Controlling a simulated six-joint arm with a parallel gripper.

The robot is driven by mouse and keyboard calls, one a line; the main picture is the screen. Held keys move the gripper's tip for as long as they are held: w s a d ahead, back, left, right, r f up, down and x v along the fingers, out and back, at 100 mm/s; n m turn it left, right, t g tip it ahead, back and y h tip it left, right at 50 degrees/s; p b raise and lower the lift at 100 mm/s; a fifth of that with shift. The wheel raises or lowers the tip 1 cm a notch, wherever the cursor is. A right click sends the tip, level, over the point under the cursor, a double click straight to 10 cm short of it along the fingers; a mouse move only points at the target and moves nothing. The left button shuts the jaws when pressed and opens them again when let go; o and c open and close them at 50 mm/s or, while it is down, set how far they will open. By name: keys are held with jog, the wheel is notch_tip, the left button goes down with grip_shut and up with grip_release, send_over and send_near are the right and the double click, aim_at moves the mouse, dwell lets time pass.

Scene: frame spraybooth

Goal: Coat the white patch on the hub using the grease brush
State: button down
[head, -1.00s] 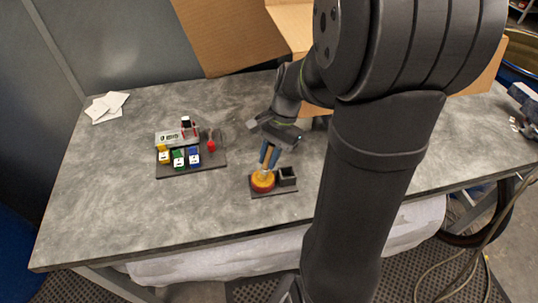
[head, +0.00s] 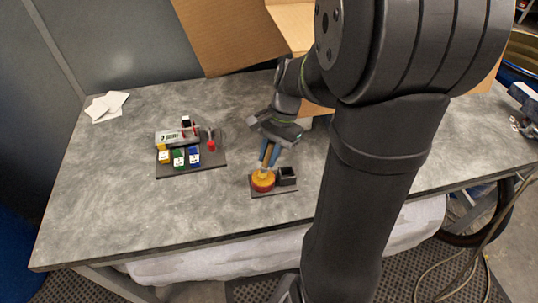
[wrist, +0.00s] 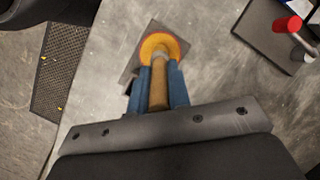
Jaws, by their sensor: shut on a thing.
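My gripper (head: 268,158) has blue fingers and is shut on the wooden handle of the grease brush (wrist: 158,92). The brush points down at the hub (head: 262,183), a round yellow-and-red piece on a small dark board. In the wrist view, the brush's pale tip end overlaps the yellow top of the hub (wrist: 170,42); I cannot tell whether it touches. The white patch cannot be made out; the brush covers part of the hub's top. A dark square cup (head: 287,178) stands just right of the hub.
White papers (head: 107,106) lie at the far left. Cardboard boxes (head: 235,35) stand behind. The table's front left is clear.

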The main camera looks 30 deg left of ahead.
aim_at(270, 144)
jog(key=shift+r, duration=3.1)
jog(key=shift+w+r, duration=0.1)
jog(key=shift+w, duration=0.05)
jog(key=w+d+r+n+h, duration=0.1)
jog(key=w+d+r+n, duration=0.3)
jog(key=w+d+r, duration=0.55)
jog(key=w+d+f+m+y, duration=0.1)
jog(key=w+d+m, duration=0.3)
jog(key=w+d, duration=1.4)
jog(key=shift+w+f, duration=0.35)
jog(key=shift+f, duration=0.2)
